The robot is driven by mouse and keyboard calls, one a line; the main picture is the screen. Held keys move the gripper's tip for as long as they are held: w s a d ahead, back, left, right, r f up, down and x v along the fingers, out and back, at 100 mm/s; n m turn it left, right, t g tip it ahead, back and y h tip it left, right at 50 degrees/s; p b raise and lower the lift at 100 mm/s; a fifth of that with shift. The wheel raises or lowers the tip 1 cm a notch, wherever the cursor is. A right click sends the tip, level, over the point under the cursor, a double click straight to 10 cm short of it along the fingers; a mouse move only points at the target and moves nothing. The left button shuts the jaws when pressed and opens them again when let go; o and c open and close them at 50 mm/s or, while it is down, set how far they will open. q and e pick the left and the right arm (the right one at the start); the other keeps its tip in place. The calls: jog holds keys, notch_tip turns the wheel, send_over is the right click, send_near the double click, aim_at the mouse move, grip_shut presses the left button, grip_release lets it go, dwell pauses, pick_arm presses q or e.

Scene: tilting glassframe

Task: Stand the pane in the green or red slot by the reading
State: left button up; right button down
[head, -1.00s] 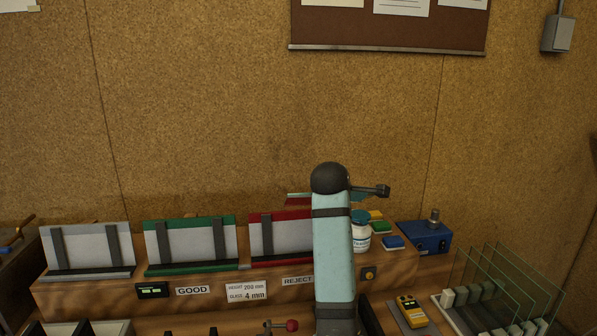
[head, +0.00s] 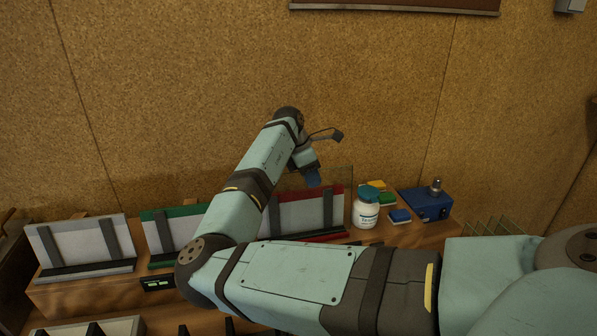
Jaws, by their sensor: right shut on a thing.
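My right gripper (head: 312,178) is at the red slot (head: 297,212), at the upper edge of its grey backboard. It is shut on a clear glass pane (head: 344,178), whose faint upper right corner shows above the red edge. I cannot tell whether the pane's lower edge is in the slot or above it. The green slot (head: 160,213) stands to the left, partly hidden by my right arm. The small display (head: 158,283) below it shows green marks too small to read. My left gripper is not in view.
A grey slotted stand (head: 82,240) is at the far left. More panes (head: 495,226) show at the right. My right arm covers the front middle.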

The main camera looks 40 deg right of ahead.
jog(key=shift+w+a, duration=0.2)
jog(key=shift+s+r, duration=0.15)
jog(key=shift+s, duration=0.15)
jog(key=shift+w, duration=0.4)
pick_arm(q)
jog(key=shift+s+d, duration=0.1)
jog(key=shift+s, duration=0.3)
pick_arm(e)
jog(key=w+d+f, duration=0.3)
jog(key=w+f, duration=0.2)
jog(key=shift+f, duration=0.3)
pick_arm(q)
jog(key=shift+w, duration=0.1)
pick_arm(e)
jog(key=shift+f, duration=0.2)
dwell(0.4)
jog(key=c, duration=1.2)
grip_release()
